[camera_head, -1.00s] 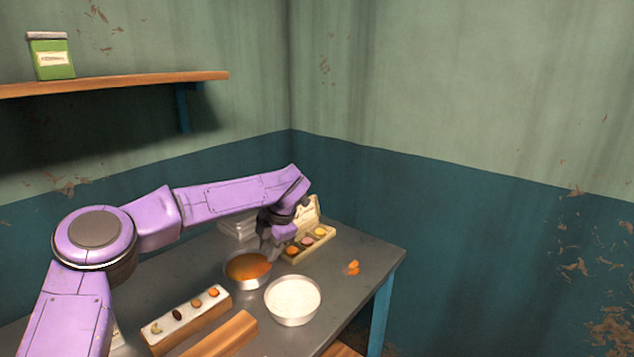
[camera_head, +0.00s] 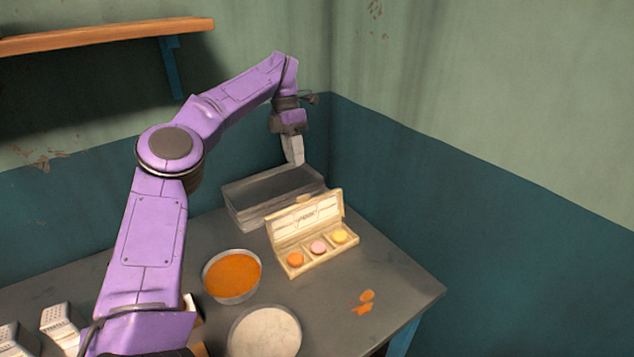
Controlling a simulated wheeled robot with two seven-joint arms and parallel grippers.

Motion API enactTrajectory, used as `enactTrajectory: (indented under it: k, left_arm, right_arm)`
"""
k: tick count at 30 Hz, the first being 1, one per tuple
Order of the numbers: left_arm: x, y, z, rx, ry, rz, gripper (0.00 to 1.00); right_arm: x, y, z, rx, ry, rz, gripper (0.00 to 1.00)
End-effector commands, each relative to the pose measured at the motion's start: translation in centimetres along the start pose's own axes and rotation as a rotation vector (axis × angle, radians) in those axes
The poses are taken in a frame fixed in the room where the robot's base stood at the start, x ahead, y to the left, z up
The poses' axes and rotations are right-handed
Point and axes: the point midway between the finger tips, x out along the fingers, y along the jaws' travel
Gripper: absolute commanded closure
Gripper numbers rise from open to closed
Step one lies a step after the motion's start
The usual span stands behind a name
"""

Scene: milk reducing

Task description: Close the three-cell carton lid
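The three-cell carton (camera_head: 316,264) sits on the grey table with its lid (camera_head: 305,218) standing raised at the back. Its cells hold an orange, a pink and a yellow round piece, one each. My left gripper (camera_head: 293,150) is raised above and behind the carton, over the grey tray, apart from the lid. Its fingers point down and overlap from this side, so I cannot tell whether they are open or shut. My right gripper is not in view.
A grey tray (camera_head: 238,214) stands behind the carton. A bowl of orange liquid (camera_head: 232,276) and a bowl of white contents (camera_head: 264,334) are at front left. Orange bits (camera_head: 364,301) lie right of them. Graters (camera_head: 62,325) stand at lower left. The table's right side is mostly clear.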

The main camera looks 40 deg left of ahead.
Motion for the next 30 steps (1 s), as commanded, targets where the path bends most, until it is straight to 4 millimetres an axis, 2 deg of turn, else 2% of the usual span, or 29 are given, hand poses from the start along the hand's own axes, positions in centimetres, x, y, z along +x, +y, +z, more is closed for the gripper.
enactTrajectory:
  k: [5,9,13,18,25,26,28,30]
  left_arm:
    - [3.6,-0.5,1.1,0.019,0.008,-0.005,0.71]
    - [6.8,-0.8,1.4,0.023,0.012,-0.004,0.71]
    - [9.0,-0.8,1.3,0.02,0.011,-0.003,0.71]
    - [10.5,-0.7,1.2,0.016,0.007,-0.002,0.71]
    - [10.7,-0.7,1.1,0.015,0.006,-0.001,0.71]
    - [10.7,-0.7,1.1,0.016,0.006,-0.001,0.75]
    - [10.7,-0.7,1.1,0.016,0.006,-0.001,0.97]
    - [10.7,-0.7,1.1,0.016,0.007,0.0,1.0]
  right_arm:
    - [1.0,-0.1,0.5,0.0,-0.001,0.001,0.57]
    - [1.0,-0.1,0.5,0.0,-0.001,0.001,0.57]
    - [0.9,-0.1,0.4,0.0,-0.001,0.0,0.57]
    - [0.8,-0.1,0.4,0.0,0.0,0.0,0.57]
    - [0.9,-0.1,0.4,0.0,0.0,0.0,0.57]
    - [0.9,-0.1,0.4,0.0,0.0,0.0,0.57]
    - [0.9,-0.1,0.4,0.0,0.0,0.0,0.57]
    - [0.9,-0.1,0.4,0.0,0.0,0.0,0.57]
